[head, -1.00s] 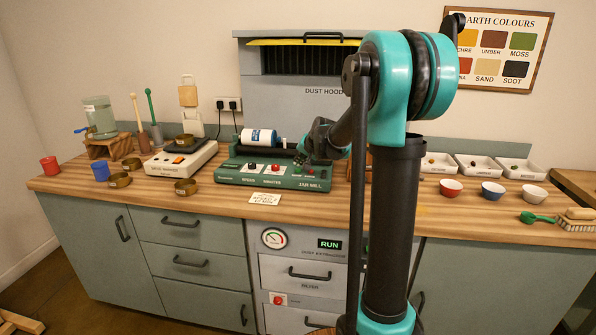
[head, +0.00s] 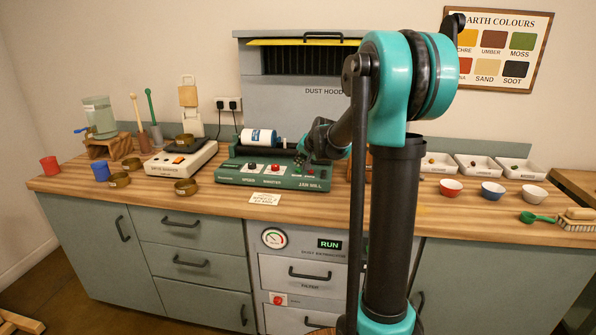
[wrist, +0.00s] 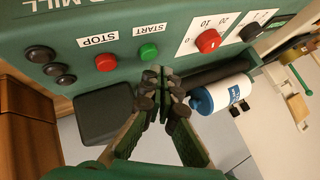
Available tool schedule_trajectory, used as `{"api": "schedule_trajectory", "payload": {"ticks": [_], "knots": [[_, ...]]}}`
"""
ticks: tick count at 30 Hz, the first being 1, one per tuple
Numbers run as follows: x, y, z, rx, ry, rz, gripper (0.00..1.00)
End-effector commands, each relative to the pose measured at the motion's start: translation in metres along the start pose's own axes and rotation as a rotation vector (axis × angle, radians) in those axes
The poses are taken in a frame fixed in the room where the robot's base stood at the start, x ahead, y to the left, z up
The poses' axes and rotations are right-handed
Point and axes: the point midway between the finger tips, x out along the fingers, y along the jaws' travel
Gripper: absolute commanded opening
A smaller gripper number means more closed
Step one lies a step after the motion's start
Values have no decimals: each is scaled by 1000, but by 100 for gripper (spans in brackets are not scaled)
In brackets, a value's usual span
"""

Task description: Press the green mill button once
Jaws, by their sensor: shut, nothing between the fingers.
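The green jar mill (head: 232,173) stands on the worktop in front of the dust hood. In the wrist view its panel fills the upper part, with the green START button (wrist: 149,52) beside the red STOP button (wrist: 106,62). My gripper (wrist: 156,74) is shut and empty. Its fingertips appear just below the green button in the wrist view. I cannot tell for sure whether they touch it; the button's face is uncovered. In the head view my gripper (head: 301,158) is over the right end of the mill, and its fingers partly hide the panel there.
A blue-and-white jar (head: 258,136) lies on the mill's rollers, close to my fingers. A red knob (wrist: 208,41) and dark knobs share the panel. A note card (head: 265,198) lies in front. The dust hood (head: 300,100) stands behind.

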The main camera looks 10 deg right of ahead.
Motion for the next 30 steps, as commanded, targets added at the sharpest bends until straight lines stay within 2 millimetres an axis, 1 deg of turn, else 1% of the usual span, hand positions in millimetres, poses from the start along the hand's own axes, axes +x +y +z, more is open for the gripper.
{"api": "schedule_trajectory", "payload": {"ticks": [9,30], "knots": [[6,4,4,0,0,0,0],[8,6,6,0,0,0,0]]}}
